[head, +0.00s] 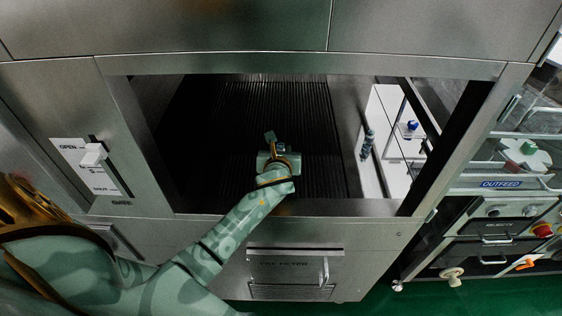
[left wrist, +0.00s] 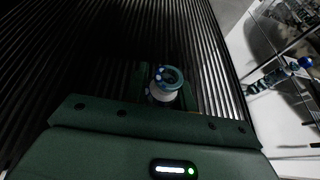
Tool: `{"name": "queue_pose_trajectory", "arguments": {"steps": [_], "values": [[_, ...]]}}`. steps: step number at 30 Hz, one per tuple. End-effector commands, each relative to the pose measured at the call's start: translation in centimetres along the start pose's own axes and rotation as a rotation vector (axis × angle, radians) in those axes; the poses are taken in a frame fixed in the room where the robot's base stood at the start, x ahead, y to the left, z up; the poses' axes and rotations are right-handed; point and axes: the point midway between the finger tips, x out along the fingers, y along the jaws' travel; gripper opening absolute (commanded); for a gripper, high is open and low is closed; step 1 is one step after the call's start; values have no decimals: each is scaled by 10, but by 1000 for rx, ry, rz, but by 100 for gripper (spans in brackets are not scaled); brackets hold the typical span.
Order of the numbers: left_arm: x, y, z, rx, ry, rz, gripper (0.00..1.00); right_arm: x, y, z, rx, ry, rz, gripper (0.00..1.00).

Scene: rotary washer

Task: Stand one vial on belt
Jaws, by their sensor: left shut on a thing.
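My left gripper (head: 272,142) reaches through the machine's front opening and is over the dark ribbed belt (head: 235,120). In the left wrist view, a small vial (left wrist: 165,82) with a blue-grey ring-shaped top and a pale body sits at the gripper's jaws (left wrist: 168,100), which are shut on it. The ribbed belt (left wrist: 90,65) lies behind and around it. The vial's lower part is hidden by the gripper body, so I cannot tell whether its base touches the belt. My right gripper is in neither view.
The opening's steel frame (head: 300,64) surrounds my left arm. To the right of the belt are a pale surface (head: 372,178) and a dark blue fitting (head: 367,142). A lever (head: 93,155) marked OPEN is on the left panel. The belt around the gripper looks clear.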

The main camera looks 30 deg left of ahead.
Motion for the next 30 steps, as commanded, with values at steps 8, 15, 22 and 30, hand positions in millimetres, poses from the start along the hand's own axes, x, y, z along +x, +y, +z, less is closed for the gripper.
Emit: {"name": "queue_pose_trajectory", "arguments": {"steps": [8, 15, 22, 30], "values": [[22, 2, -34, 1, 5, 1, 4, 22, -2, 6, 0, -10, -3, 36], [22, 2, -33, 0, 0, 0, 4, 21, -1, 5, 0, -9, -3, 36], [23, 2, -36, 1, 0, -1, 45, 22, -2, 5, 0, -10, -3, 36], [23, 2, -36, 0, 0, 0, 47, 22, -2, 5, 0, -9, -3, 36]]}}
